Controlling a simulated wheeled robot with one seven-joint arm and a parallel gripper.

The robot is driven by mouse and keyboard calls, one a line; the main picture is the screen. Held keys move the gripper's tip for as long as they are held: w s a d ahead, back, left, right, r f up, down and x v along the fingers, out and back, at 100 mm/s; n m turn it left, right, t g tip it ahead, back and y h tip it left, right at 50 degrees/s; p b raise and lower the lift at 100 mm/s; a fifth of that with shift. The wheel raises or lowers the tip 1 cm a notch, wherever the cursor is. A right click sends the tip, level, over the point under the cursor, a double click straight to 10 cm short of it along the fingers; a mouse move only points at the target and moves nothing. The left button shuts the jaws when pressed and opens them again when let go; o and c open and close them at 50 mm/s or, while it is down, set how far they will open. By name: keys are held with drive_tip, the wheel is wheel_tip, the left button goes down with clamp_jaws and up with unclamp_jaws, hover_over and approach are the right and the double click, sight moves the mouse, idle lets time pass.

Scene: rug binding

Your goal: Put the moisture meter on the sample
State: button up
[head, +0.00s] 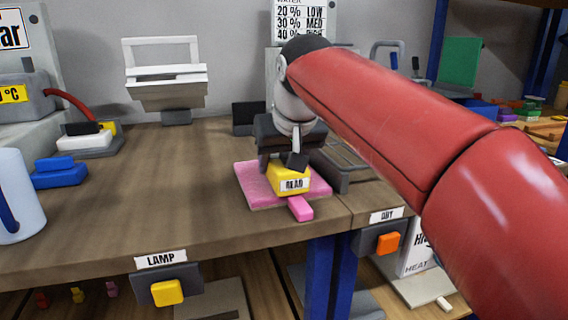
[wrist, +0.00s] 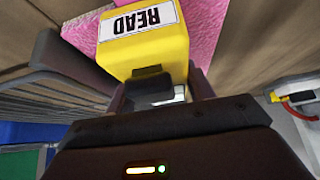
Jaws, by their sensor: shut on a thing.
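The moisture meter (head: 287,174) is a yellow block with a white READ label. My gripper (head: 283,158) is shut on it from above. In the wrist view the meter (wrist: 150,52) sits between the fingers of my gripper (wrist: 158,92). The sample (head: 252,188) is a flat pink rug piece with a pink tab at its front, lying on the workbench. It also shows in the wrist view (wrist: 206,28) behind the meter. The meter is over the sample in the head view; I cannot tell whether it rests on it. My gripper and the meter hide part of the sample.
The workbench (head: 130,200) is clear left of the sample. A grey slatted tray (head: 345,160) stands close to its right. A white-and-grey lamp-like fixture (head: 165,85) stands at the back. A blue block (head: 60,173) and a pale mug (head: 14,195) are at the left.

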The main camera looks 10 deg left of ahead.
drive_tip(key=shift+f, duration=0.1)
drive_tip(key=o, duration=1.1)
drive_tip(key=shift+r, duration=0.25)
drive_tip(key=p+v, duration=0.2)
drive_tip(key=v, duration=0.9)
drive_tip(key=shift+s+d+r, duration=0.15)
drive_tip(key=shift+s+r, duration=0.1)
drive_tip(key=shift+d, duration=0.1)
